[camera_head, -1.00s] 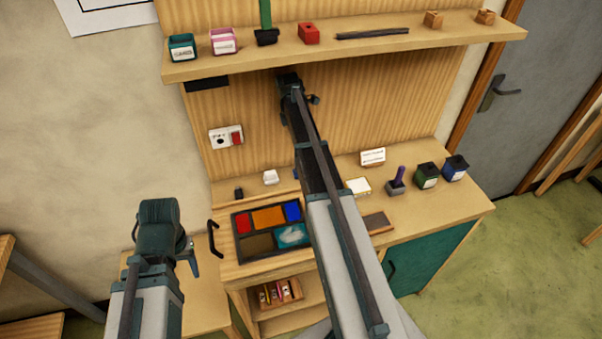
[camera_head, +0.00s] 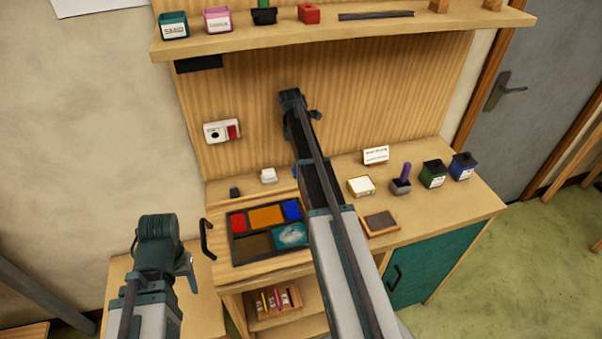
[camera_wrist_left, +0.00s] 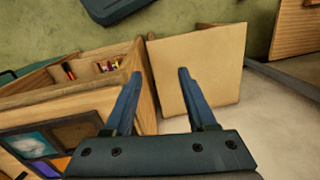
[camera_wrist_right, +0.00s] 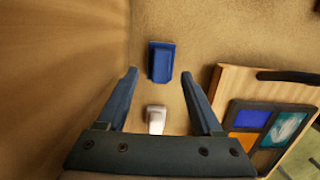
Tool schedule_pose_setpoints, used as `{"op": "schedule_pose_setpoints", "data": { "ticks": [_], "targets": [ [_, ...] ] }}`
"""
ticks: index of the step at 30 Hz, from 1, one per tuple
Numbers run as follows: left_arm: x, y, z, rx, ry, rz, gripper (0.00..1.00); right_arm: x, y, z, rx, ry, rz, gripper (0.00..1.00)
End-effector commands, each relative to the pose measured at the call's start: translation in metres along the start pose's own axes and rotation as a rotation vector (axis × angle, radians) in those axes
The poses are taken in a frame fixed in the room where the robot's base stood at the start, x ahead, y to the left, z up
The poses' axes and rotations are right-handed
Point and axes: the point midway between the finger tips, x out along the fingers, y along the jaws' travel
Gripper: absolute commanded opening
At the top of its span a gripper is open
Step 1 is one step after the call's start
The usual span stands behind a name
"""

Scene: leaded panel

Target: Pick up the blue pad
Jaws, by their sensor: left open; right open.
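The blue pad (camera_wrist_right: 160,60) lies on the wooden bench in the right wrist view, ahead of the open fingers of my right gripper (camera_wrist_right: 158,73) and roughly centred between their tips. In the head view my right arm hides most of that spot; only a small blue sliver (camera_head: 294,170) shows beside the arm. My right gripper (camera_head: 311,112) is up in front of the back panel in that view. My left gripper (camera_head: 189,269) is at the lower left, over a low wooden surface. Its open, empty fingers (camera_wrist_left: 160,74) show in the left wrist view.
A white block (camera_wrist_right: 155,118) sits near the right fingers. A tray of coloured glass (camera_head: 233,246) lies at the bench's front left. A purple-handled tool (camera_head: 404,176), a green pot (camera_head: 433,174) and a blue pot (camera_head: 463,167) stand to the right. A shelf (camera_head: 350,35) runs above.

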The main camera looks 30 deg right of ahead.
Motion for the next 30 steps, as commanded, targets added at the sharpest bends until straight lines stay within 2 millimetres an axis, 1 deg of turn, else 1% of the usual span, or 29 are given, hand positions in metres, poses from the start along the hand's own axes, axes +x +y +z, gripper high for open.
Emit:
{"op": "schedule_pose_setpoints", "data": {
  "ticks": [1,7,10,17,20,21,23,24,28,29,30],
  "targets": [
    [0.012,0.001,-0.001,0.0,0.0,0.0,0.57,0.012,-0.001,-0.001,0.0,0.0,0.0,0.68],
    [0.036,0.004,-0.002,-0.001,0.0,0.0,0.57,0.037,-0.002,-0.002,0.0,0.0,0.0,0.68],
    [0.041,0.004,-0.002,-0.001,0.0,0.0,0.57,0.041,-0.002,-0.002,0.0,0.0,0.0,0.68],
    [0.038,0.004,-0.002,-0.001,0.0,0.0,0.57,0.039,-0.002,-0.001,0.0,0.0,0.0,0.68],
    [0.038,0.004,-0.002,-0.001,0.0,0.0,0.57,0.039,-0.002,-0.001,0.0,0.0,0.0,0.51],
    [0.038,0.004,-0.002,-0.001,0.0,0.0,0.57,0.039,-0.002,-0.001,0.0,0.0,0.0,0.44],
    [0.038,0.004,-0.002,-0.001,0.0,0.0,0.57,0.039,-0.002,-0.001,0.0,0.0,0.0,0.33],
    [0.038,0.004,-0.002,-0.001,0.0,0.0,0.57,0.039,-0.002,-0.001,0.0,0.0,0.0,0.26],
    [0.039,0.004,-0.002,-0.001,0.0,0.0,0.57,0.039,-0.002,-0.001,0.0,0.0,0.0,0.03],
    [0.039,0.004,-0.002,-0.001,0.0,0.0,0.57,0.039,-0.002,-0.001,0.0,0.0,0.0,0.0],
    [0.039,0.004,-0.002,-0.001,0.0,0.0,0.57,0.039,-0.002,-0.001,0.0,0.0,0.0,0.0]
  ]
}}
